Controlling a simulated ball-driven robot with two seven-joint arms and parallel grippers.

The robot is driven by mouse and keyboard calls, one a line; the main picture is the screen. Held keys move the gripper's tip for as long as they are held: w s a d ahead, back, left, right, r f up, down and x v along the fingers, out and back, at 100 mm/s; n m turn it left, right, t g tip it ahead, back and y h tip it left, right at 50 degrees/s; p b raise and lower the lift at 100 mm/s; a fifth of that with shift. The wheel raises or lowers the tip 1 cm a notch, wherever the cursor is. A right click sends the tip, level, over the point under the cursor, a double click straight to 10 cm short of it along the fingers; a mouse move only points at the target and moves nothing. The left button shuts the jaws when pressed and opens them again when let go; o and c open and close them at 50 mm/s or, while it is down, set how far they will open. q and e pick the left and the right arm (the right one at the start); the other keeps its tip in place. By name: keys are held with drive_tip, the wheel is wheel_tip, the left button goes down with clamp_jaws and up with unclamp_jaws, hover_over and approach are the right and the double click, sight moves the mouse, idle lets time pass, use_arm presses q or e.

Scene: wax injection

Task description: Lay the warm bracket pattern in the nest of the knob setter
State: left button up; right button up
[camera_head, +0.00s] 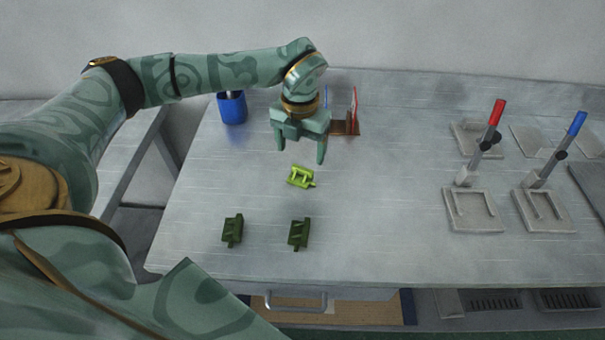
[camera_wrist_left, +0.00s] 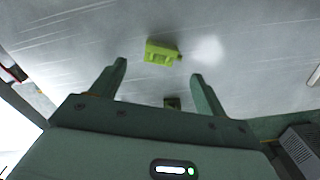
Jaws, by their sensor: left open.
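A bright yellow-green bracket pattern (camera_head: 301,177) lies on the table just below my left gripper (camera_head: 301,154). Two dark green brackets, one on the left (camera_head: 232,230) and one on the right (camera_head: 299,234), lie nearer the front edge. My left gripper is open and empty, pointing down. In the left wrist view the bright bracket (camera_wrist_left: 161,53) shows just beyond the gap between the fingertips (camera_wrist_left: 159,69), apart from both. At the right stand two lever fixtures with pale square nests, one with a red handle (camera_head: 496,112), one blue (camera_head: 577,123). Both front nests (camera_head: 474,211) (camera_head: 545,211) look empty. My right gripper is out of view.
A blue cup (camera_head: 232,108) stands at the back left. A brown stand (camera_head: 341,128) with a red upright is close behind my left gripper. A drawer handle (camera_head: 296,303) is below the front edge. The table between the brackets and the fixtures is clear.

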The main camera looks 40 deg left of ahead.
sight(302, 169)
use_arm(q)
wheel_tip(302, 169, down, 2)
drive_tip(key=shift+f, duration=0.1)
drive_tip(key=f, duration=0.1)
drive_tip(key=f+b, duration=0.1)
drive_tip(key=f, duration=0.1)
drive_tip(key=f+b, duration=0.1)
drive_tip(key=shift+w+f, duration=0.25)
drive_tip(key=shift+w, duration=0.1)
drive_tip(key=shift+r, duration=0.1)
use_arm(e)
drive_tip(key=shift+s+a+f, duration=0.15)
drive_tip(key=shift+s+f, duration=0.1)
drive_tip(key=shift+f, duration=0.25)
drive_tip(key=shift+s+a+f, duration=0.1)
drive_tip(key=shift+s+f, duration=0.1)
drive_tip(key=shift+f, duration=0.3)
use_arm(q)
drive_tip(key=c, duration=1.1)
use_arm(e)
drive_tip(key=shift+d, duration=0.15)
use_arm(q)
drive_tip(key=shift+c, duration=0.2)
